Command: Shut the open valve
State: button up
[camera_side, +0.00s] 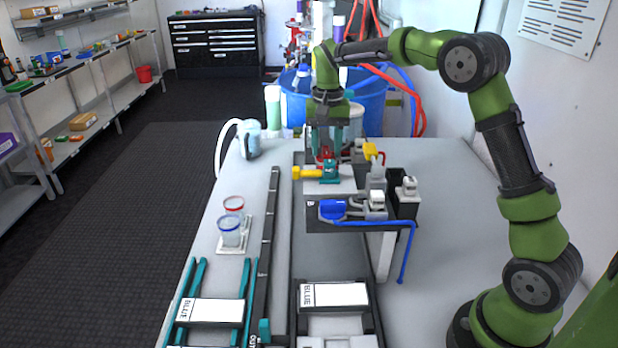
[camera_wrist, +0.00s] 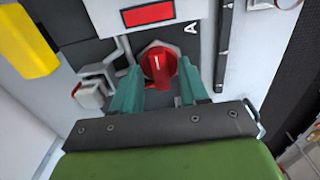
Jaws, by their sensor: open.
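The grip points roughly up and down in the wrist view. My gripper (camera_wrist: 160,82) is open, with one teal finger on each side of the knob. I cannot tell whether either finger touches it. In the side view my gripper (camera_side: 323,143) points down over the fixture, and the red knob (camera_side: 325,154) shows only in part below it. Which valve is open is not clear from these frames.
A yellow handle (camera_side: 305,172) and a blue valve part (camera_side: 332,209) stand in front of my gripper. A yellow part (camera_wrist: 28,40) also shows in the wrist view. A blue tube (camera_side: 408,250) hangs at the right.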

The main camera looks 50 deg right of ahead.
grip_shut()
jog(key=shift+n, duration=0.3)
jog(key=n, duration=0.3)
jog(key=shift+n, duration=0.3)
jog(key=n, duration=0.4)
jog(key=shift+n, duration=0.3)
jog(key=n, duration=0.4)
jog(key=shift+n, duration=2.5)
grip_release()
